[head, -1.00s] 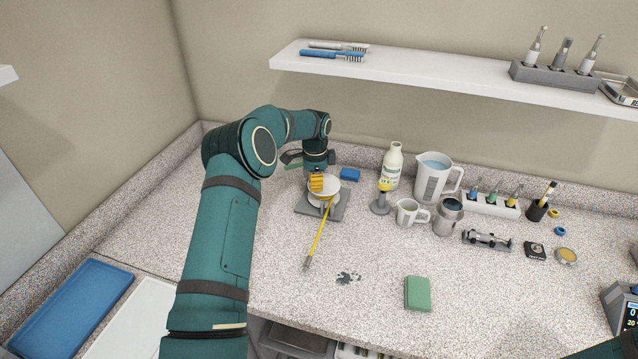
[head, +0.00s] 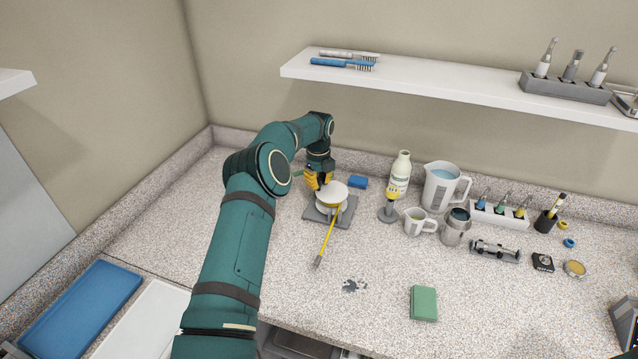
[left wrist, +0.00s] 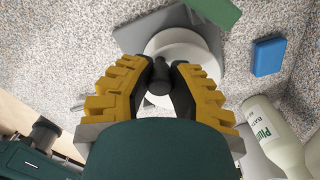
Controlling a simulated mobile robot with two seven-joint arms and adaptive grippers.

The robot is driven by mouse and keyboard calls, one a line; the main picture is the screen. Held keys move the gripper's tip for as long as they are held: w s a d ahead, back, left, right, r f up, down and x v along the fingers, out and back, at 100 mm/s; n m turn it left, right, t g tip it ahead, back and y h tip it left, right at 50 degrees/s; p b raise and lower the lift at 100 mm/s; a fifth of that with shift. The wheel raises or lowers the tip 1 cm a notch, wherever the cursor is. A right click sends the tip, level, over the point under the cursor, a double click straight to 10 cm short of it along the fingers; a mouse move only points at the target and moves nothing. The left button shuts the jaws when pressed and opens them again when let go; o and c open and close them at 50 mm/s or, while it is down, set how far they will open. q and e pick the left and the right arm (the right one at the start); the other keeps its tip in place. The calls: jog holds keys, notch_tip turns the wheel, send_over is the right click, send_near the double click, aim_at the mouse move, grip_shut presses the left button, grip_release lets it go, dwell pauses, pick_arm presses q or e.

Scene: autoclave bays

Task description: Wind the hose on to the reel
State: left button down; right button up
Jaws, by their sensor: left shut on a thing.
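The reel (head: 333,194) is a white drum on a grey base plate (head: 345,215), standing on the counter near the back wall. The yellow hose (head: 329,236) runs from the reel toward the counter's front and ends in a grey tip (head: 317,263) lying on the counter. My left gripper (head: 320,181), with yellow ribbed fingers, is at the back-left side of the reel. In the left wrist view, its fingers (left wrist: 159,70) are shut on a dark crank knob (left wrist: 158,86) beside the white drum (left wrist: 187,50). My right gripper is not in view.
A green sponge (head: 424,303) and a dark spot (head: 354,286) lie in front.

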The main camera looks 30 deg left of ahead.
pick_arm(q)
jog(key=m, duration=0.1)
jog(key=w+m, duration=0.1)
jog(key=m, duration=0.1)
jog(key=shift+w+a+m, duration=0.15)
jog(key=shift+a+m, duration=0.05)
jog(key=shift+m, duration=0.1)
jog(key=shift+w+m+p, duration=0.2)
jog(key=shift+w+m, duration=0.1)
jog(key=shift+m, duration=0.5)
jog(key=shift+w+m+p, duration=0.2)
jog(key=shift+w+m, duration=0.05)
jog(key=shift+m, duration=0.55)
jog(key=c, duration=0.8)
grip_release()
